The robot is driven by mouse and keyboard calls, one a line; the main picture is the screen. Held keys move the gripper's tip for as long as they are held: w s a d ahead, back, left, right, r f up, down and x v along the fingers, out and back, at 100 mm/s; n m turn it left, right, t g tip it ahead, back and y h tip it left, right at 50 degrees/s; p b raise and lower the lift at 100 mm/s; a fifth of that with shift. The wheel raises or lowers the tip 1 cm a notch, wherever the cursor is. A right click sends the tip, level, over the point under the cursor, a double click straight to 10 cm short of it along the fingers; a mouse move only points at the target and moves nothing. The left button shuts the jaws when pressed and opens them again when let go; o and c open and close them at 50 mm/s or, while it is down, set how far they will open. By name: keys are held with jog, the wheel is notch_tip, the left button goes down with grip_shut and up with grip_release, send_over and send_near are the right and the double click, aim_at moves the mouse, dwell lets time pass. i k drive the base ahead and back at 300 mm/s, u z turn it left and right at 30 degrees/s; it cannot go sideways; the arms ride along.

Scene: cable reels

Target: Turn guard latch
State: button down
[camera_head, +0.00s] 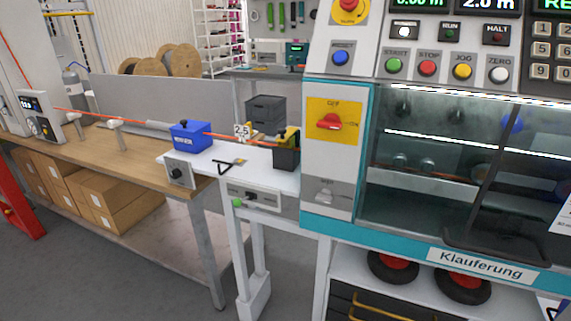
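A yellow plate (336,115) on the white panel left of the machine window carries a red rotary knob (329,121) with small lettering around it. Below it, a grey plate holds a small silver latch-like handle (325,196), perhaps the guard latch; its exact turn position is too small to tell. The clear guard window (420,165) spans the teal-framed machine front and looks closed. My gripper cannot be made out in this view.
The control panel above has a blue RESET button (341,57) and a row of coloured buttons. A white side table (245,175) with a blue box (191,136) and a wooden bench (140,150) stand at left. Grey floor is clear in front.

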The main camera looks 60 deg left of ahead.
aim_at(326, 195)
jog(key=u, duration=1.75)
